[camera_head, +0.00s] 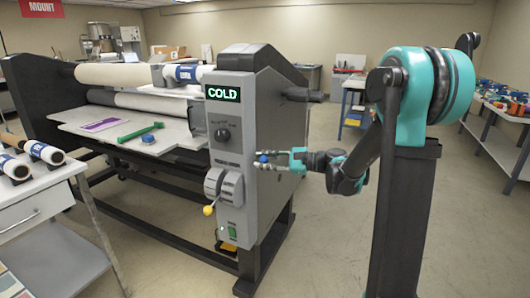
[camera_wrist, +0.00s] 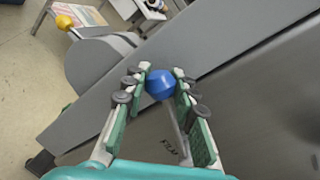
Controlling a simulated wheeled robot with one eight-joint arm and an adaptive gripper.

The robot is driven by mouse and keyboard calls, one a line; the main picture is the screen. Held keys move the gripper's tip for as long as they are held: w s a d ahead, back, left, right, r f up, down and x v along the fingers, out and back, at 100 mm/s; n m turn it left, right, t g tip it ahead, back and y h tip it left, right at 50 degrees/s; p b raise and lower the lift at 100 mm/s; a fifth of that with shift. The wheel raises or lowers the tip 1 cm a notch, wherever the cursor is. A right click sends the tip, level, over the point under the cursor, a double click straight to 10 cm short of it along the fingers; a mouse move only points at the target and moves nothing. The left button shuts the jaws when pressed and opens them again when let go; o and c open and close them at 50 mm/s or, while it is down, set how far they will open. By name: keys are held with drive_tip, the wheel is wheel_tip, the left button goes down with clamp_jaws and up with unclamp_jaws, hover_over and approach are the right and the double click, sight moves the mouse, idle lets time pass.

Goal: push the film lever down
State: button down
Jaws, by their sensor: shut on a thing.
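In the wrist view the blue knob (camera_wrist: 160,85) sits between my fingertips, with the lettering "FILM" (camera_wrist: 169,146) on the panel behind. My gripper (camera_head: 277,160) reaches in from the right, level with the knob, and is shut on it. The lever's arm is mostly hidden by the knob and fingers.
A second lever with a yellow knob (camera_head: 208,210) is below and left; its yellow knob also shows in the wrist view (camera_wrist: 64,22).

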drive_tip(key=f+n, duration=0.2)
drive_tip(key=shift+s+a+f+h, duration=0.1)
drive_tip(key=shift+s+f+h, duration=0.25)
drive_tip(key=shift+f+h, duration=0.05)
drive_tip(key=shift+f+n+t, duration=0.5)
drive_tip(key=shift+f+n, duration=0.9)
drive_tip(key=shift+f, duration=0.1)
drive_tip(key=c, duration=1.2)
unclamp_jaws()
drive_tip(key=v, duration=1.2)
drive_tip(key=shift+w+r, duration=0.1)
drive_tip(key=shift+r, duration=0.05)
